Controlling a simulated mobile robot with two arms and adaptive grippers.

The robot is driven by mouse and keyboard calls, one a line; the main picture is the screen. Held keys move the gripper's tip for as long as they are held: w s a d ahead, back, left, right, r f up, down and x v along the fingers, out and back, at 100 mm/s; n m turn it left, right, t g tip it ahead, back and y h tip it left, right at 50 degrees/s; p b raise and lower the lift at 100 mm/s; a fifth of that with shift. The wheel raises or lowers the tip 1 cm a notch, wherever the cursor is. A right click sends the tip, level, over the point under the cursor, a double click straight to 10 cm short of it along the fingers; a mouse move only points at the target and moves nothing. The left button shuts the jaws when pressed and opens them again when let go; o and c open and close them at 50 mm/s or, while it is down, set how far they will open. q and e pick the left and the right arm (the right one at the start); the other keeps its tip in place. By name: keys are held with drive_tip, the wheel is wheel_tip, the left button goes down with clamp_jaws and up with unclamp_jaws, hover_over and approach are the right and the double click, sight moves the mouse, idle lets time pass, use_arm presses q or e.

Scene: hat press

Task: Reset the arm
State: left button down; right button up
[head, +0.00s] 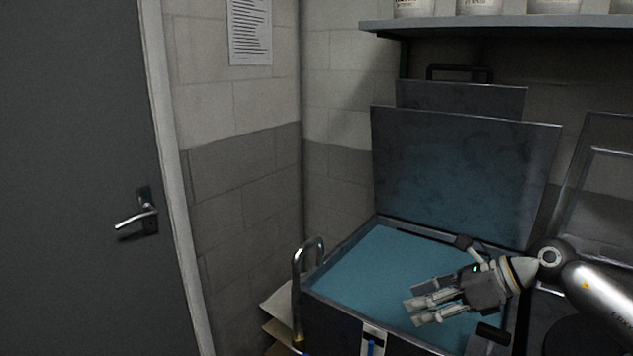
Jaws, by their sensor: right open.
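My right arm comes in from the right edge. My right gripper (417,311) is open and empty, its fingers pointing left above the blue surface (373,268) inside the hat press (333,322). A gap shows between its fingers. I cannot tell its exact height above the blue surface. The press lid (457,165) stands raised at the back, leaning against the rear. My left gripper is not in view.
A curved metal handle (297,290) rises at the press's left front corner, beside cardboard pieces (280,305). A shelf (520,22) with white buckets (480,6) hangs above. A grey door (70,180) with a lever handle (140,218) is at left.

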drive_tip(key=s+a+r+m+t+y, duration=0.1)
drive_tip(key=a+r+m+t+y, duration=0.3)
drive_tip(key=a, duration=0.3)
drive_tip(key=a+r+m+t+y, duration=0.2)
drive_tip(key=a+m+t+y, duration=0.1)
drive_tip(key=a+m, duration=0.3)
drive_tip(key=s+d+f+m+t+h, duration=0.1)
drive_tip(key=s+d+f+m+h, duration=0.25)
drive_tip(key=f+m+h, duration=0.5)
drive_tip(key=s+d+f+m+h, duration=0.25)
drive_tip(key=d+f+m, duration=0.25)
drive_tip(key=m, duration=0.6)
drive_tip(key=s+d+f+m+t+h, duration=0.15)
drive_tip(key=d+f+m+h, duration=0.25)
drive_tip(key=f+m+h, duration=0.45)
drive_tip(key=s+f+m+g+y, duration=0.1)
drive_tip(key=s+f+m+g, duration=0.3)
drive_tip(key=s, duration=0.7)
drive_tip(key=s+f+m+g+y, duration=0.25)
drive_tip(key=s+f+g, duration=0.35)
drive_tip(key=s, duration=0.6)
wheel_tip(320, 180, down, 26)
drive_tip(key=s+g+p, duration=0.2)
drive_tip(key=s+d+f, duration=0.3)
drive_tip(key=s+f, duration=1)
drive_tip(key=s, duration=0.3)
drive_tip(key=shift+s+f+g+h+p, duration=0.15)
drive_tip(key=shift+f+g+h+p, duration=0.15)
drive_tip(key=shift+g+h+p, duration=0.1)
